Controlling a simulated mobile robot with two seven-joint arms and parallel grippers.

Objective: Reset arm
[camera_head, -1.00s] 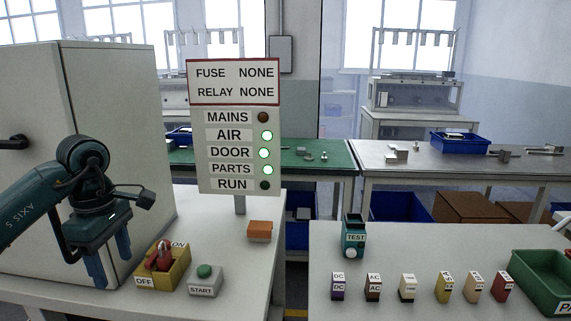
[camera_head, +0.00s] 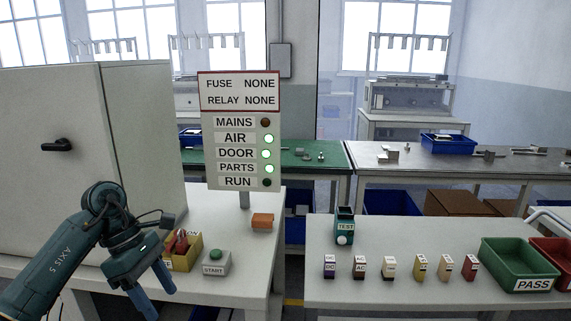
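My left gripper (camera_head: 152,303) hangs at the lower left, in front of the left table's front edge. Its two blue fingers are apart with nothing between them. The red rotary switch (camera_head: 181,241) on its yellow box (camera_head: 185,257) is partly hidden behind my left gripper; the OFF label is mostly covered. The grey START box (camera_head: 215,263) with a green button stands just right of it. The sign panel (camera_head: 240,130) reads FUSE NONE and RELAY NONE. AIR, DOOR and PARTS are lit green; MAINS and RUN are dark. My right gripper is not in view.
A grey cabinet (camera_head: 90,150) with a black handle stands at left. An orange block (camera_head: 262,221) lies on the left table. The right table holds a teal TEST device (camera_head: 344,225), several small labelled blocks, a green PASS bin (camera_head: 518,286) and a red bin (camera_head: 553,250). A gap separates the tables.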

